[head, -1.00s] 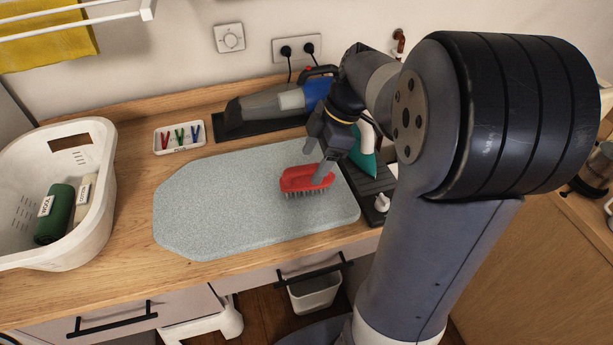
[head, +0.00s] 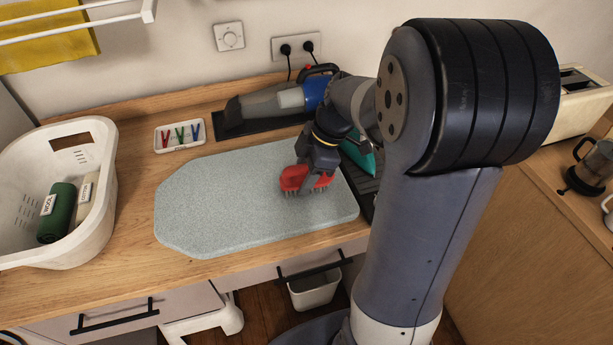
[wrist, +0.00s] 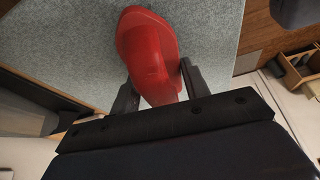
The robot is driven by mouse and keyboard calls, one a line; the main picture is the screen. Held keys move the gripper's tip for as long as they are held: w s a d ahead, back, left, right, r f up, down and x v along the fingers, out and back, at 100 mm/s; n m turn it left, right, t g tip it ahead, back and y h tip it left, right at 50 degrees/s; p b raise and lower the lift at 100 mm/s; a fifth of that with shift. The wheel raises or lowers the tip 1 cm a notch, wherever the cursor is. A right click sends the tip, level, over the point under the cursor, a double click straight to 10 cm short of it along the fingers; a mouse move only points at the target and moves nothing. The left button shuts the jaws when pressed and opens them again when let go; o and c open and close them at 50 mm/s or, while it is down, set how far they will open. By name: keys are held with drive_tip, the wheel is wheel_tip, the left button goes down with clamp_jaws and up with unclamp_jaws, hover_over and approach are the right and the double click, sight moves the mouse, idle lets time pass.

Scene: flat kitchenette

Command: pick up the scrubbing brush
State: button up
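The red scrubbing brush (head: 292,179) rests on the grey-blue speckled pad (head: 215,205) on the counter, bristles down. My gripper (head: 309,170) is low over the brush and hides part of its top. In the wrist view, the rounded red body of the brush (wrist: 150,55) extends between my two fingers (wrist: 157,88). One finger is on each side, and the right one is very close to the brush. The fingers look spread, with narrow gaps beside the brush. Whether either touches it is hard to tell.
A teal iron (head: 360,158) stands on a dark mat just right of my gripper. A handheld vacuum (head: 275,103) lies behind, beside a small tray of pegs (head: 181,135). A white laundry basket (head: 95,215) stands at left. The pad's left half is clear.

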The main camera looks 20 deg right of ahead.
sight(304, 167)
drive_tip(key=c, duration=0.5)
wheel_tip(304, 167, up, 10)
drive_tip(key=shift+r+b, duration=0.1)
drive_tip(key=shift+b, duration=0.2)
drive_tip(key=o, duration=0.5)
drive_tip(key=c, duration=0.3)
drive_tip(key=shift+c, duration=0.2)
